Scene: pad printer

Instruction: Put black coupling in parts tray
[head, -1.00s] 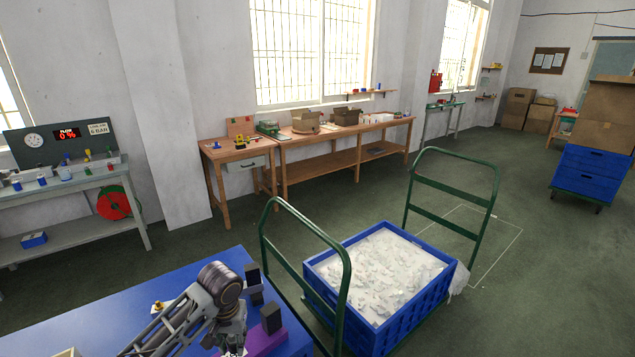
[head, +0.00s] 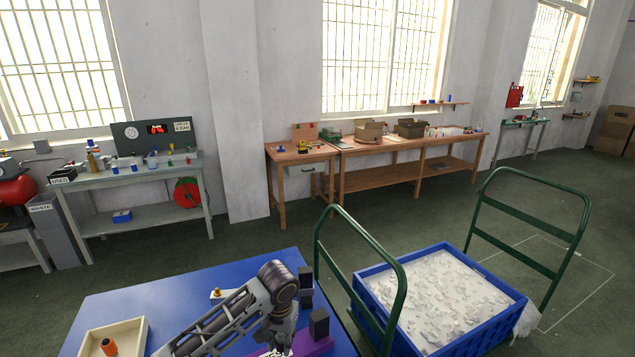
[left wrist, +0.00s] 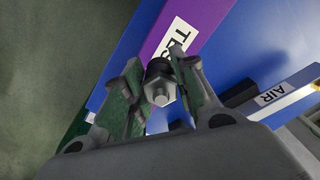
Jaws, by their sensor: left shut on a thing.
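My left gripper (left wrist: 156,66) is shut on a small black coupling (left wrist: 160,69) with a silver hex nut end, seen between the fingers in the left wrist view. In the head view my left gripper (head: 277,348) is low, at the bottom edge by the purple block (head: 312,346), and the coupling is hidden or too small to tell there. A cream tray (head: 136,325), apparently the parts tray, sits at the left of the blue table and holds an orange and black piece (head: 109,346). My right gripper is not in view.
The blue table (head: 150,294) is largely bare between tray and arm. A small yellowish part (head: 216,293) lies behind my arm. Black blocks (head: 319,323) stand near the purple block, labelled "TES..." in the wrist view. A green trolley with a blue crate (head: 490,330) stands right.

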